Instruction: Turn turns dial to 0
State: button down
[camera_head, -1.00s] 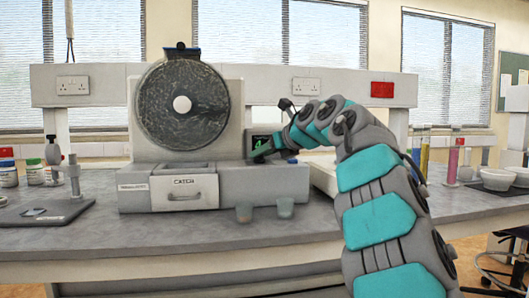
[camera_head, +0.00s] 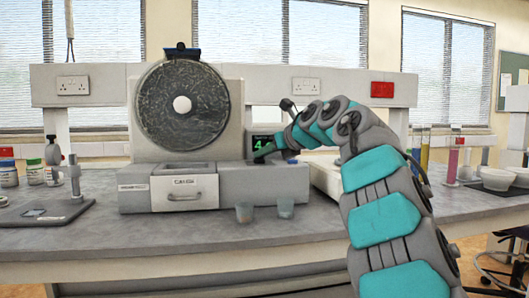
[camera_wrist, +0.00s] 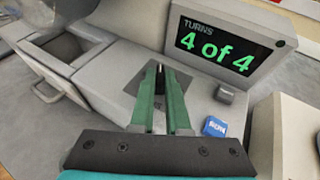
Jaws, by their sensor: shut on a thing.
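The machine's display (camera_wrist: 225,48) reads "TURNS 4 of 4" in green in the wrist view, and it also shows in the head view (camera_head: 261,142). My gripper (camera_wrist: 160,75) has its green fingers pointing down onto a dark diamond-shaped plate (camera_wrist: 128,82) on the machine's top, left of the display. The fingers are close together, with a thin bit of something between them. They are shut on what seems to be the turns dial, which they mostly hide. In the head view my gripper (camera_head: 262,152) is in front of the display's lower edge.
A grey knob or block (camera_wrist: 225,94) and a blue button (camera_wrist: 215,127) lie right of my fingers. The machine's round drum (camera_head: 180,85) stands at left, above a drawer (camera_head: 184,192). Coloured cylinders (camera_head: 465,160) are at right.

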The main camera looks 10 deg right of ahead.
jog(key=shift+w+d+r+n+g+y+p, duration=0.1)
jog(key=shift+r+n+g+y+p, duration=0.1)
jog(key=shift+n+g+y+p, duration=0.65)
jog(key=shift+a+r+n+y, duration=0.2)
jog(key=shift+r+n+y, duration=0.25)
jog(key=shift+n+y, duration=0.35)
jog(key=shift+g, duration=0.35)
jog(key=shift+f+n+y, duration=0.1)
jog(key=shift+n+y, duration=0.15)
jog(key=shift+d+f, duration=0.3)
jog(key=shift+f, duration=0.25)
jog(key=shift+f, duration=0.1)
jog(key=c, duration=0.9)
grip_release()
jog(key=shift+w, duration=0.1)
jog(key=shift+d, duration=0.1)
